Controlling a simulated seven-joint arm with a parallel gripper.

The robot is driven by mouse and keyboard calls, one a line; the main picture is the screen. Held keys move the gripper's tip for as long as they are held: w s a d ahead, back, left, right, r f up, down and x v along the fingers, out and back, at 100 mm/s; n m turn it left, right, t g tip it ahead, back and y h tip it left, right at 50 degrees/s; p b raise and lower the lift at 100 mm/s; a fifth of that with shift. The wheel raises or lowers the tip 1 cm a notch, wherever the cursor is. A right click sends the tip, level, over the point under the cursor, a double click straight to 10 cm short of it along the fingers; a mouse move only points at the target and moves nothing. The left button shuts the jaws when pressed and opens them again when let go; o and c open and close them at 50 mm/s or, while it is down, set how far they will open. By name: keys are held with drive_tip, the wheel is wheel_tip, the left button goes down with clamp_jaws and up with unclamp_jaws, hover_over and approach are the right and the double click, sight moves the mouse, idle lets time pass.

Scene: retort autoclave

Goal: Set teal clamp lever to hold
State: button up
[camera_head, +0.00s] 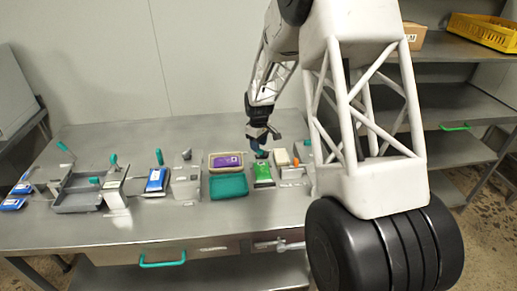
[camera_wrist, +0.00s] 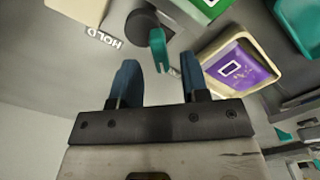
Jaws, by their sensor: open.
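The teal clamp lever (camera_wrist: 158,48) stands on a dark round pivot (camera_wrist: 146,24) at the top middle of the wrist view. A white "HOLD" label (camera_wrist: 103,38) is on the metal surface to the left of the lever. My gripper (camera_wrist: 160,75) is open, its two blue fingers spread, with the lever's end near the gap between the fingertips. I cannot tell whether a finger touches it. In the head view my gripper (camera_head: 258,152) is low over the back of the table, and it mostly hides the lever there.
A tray with a purple pack (camera_head: 227,161) and a teal container (camera_head: 228,186) sit left of my gripper. A green pack (camera_head: 263,173) lies just in front, and a cream block (camera_head: 281,157) is to the right. More fixtures with teal levers (camera_head: 113,160) stand further left on the metal table (camera_head: 120,230).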

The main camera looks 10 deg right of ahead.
drive_tip(key=shift+f, duration=1.3)
drive_tip(key=shift+c, duration=0.3)
clamp_jaws()
